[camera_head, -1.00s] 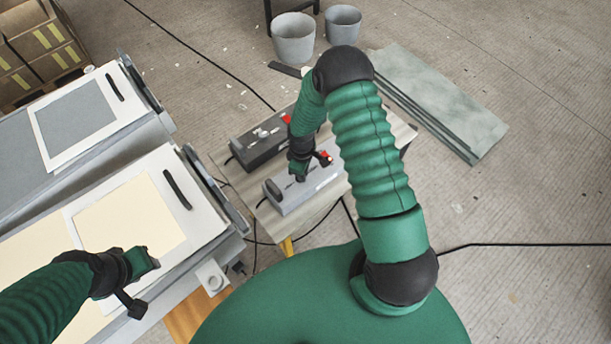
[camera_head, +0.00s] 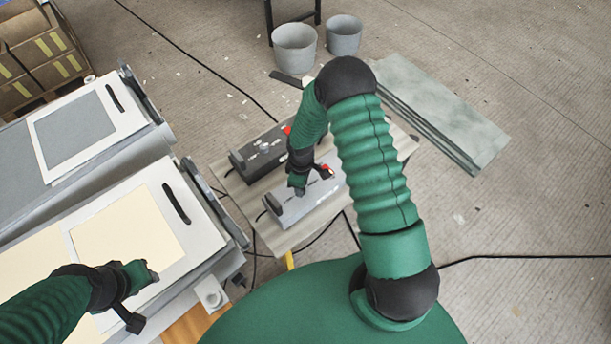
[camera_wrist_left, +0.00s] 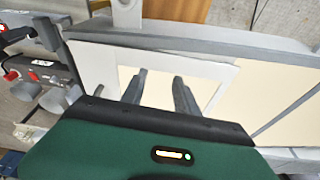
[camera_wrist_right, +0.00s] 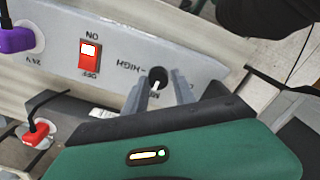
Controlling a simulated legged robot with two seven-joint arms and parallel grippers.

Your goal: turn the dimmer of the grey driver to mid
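The grey driver (camera_head: 283,210) is a light grey box on a small wooden table in the head view. Its top panel fills much of the right wrist view (camera_wrist_right: 125,60). Its dimmer (camera_wrist_right: 157,77) is a dark round knob with a white pointer directed downward in that view, toward partly hidden print. "HIGH" is printed left of the knob. My right gripper (camera_wrist_right: 156,82) is open, with one finger on each side of the knob; contact is unclear. In the head view my right gripper (camera_head: 299,190) is over the driver.
A darker driver (camera_head: 262,150) stands behind the grey one on the wooden table (camera_head: 400,140). The grey driver has a red ON/OFF switch (camera_wrist_right: 89,53) and a purple plug (camera_wrist_right: 16,40). Black cables cross the floor.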

